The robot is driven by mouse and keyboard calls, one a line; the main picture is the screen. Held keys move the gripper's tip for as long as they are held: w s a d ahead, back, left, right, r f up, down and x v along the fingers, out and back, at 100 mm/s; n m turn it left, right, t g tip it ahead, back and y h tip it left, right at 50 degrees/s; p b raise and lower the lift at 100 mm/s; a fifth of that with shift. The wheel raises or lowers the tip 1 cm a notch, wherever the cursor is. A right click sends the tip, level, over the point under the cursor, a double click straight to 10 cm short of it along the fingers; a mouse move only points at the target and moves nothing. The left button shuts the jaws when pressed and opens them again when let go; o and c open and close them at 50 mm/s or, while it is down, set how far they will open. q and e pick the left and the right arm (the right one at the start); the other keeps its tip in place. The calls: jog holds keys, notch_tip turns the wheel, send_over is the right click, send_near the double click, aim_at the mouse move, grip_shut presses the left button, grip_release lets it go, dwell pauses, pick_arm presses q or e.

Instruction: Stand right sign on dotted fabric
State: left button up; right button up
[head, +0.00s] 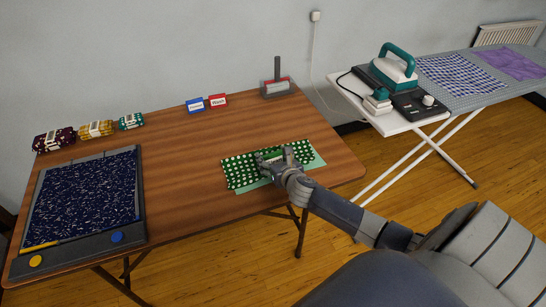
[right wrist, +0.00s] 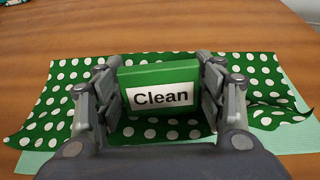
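The green sign (right wrist: 162,74) with a white "Clean" label stands upright on the dotted fabric in the right wrist view. The dotted fabric (head: 240,173) is green with white dots and lies at the table's right part; it also shows in the right wrist view (right wrist: 62,95). My right gripper (head: 273,158) is low over the fabric, its fingers against the sign's left and right sides; the fingers also show in the right wrist view (right wrist: 160,82). A blue sign (head: 195,105) and a red "Wash" sign (head: 218,100) stand at the table's back. My left gripper is out of view.
A pale green cloth (head: 313,163) lies under the dotted fabric. A grey press (head: 278,88) stands at the back right, several fabric bundles (head: 96,129) at the back left, and a dark speckled board (head: 85,195) at the left. An ironing board (head: 480,98) is beyond the table.

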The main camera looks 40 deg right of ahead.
jog(key=shift+o, duration=0.7)
jog(key=shift+f, duration=0.25)
jog(key=shift+r, duration=0.1)
jog(key=shift+r, duration=0.25)
jog(key=v, duration=0.8)
jog(key=p+v, duration=0.1)
jog(key=v, duration=0.3)
jog(key=shift+r, duration=0.4)
